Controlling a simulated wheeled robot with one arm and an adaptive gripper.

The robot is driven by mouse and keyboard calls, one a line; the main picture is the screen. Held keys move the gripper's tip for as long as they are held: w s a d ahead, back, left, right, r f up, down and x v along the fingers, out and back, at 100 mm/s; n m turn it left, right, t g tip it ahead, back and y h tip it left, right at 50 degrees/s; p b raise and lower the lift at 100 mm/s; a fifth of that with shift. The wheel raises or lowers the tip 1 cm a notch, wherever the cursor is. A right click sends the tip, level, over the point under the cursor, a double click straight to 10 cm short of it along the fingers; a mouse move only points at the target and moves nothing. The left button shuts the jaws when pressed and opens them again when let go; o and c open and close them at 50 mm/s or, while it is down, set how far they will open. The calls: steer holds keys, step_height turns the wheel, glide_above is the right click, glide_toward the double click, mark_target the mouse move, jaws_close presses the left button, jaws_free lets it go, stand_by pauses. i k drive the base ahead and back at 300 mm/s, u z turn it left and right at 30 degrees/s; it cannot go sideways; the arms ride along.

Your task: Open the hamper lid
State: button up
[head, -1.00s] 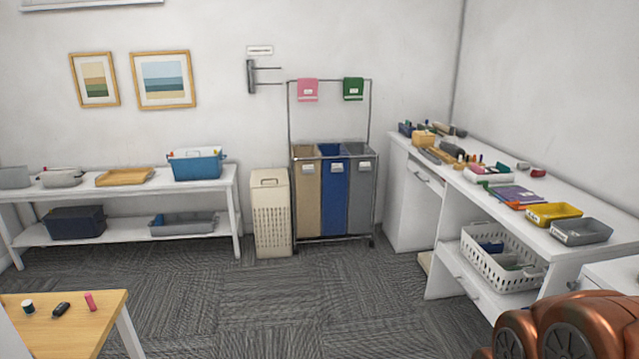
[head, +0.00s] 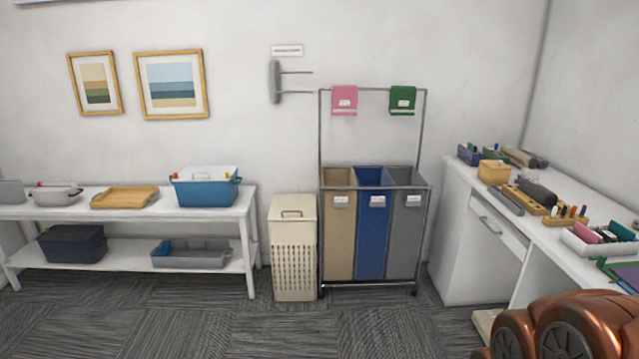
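The cream hamper (head: 294,255) stands upright on the carpet against the back wall, between the white shelf unit and the laundry sorter. Its front has rows of slots. Its lid (head: 293,209) is down, with a handle shape at the top front. My gripper is not in view; only a copper-coloured part of my own arm shows at the lower right, well apart from the hamper.
The three-bag sorter (head: 372,232) on a metal frame stands close at the hamper's right. The white shelf unit (head: 125,211) is at its left. A white desk (head: 463,240) with many small items runs along the right. The carpet (head: 215,325) in front of the hamper is clear.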

mark_target(285, 206)
steer(key=u, duration=0.3)
steer(key=i, duration=1.7)
steer(key=u, duration=0.7)
steer(key=i, duration=1.85)
steer(key=u, duration=0.35)
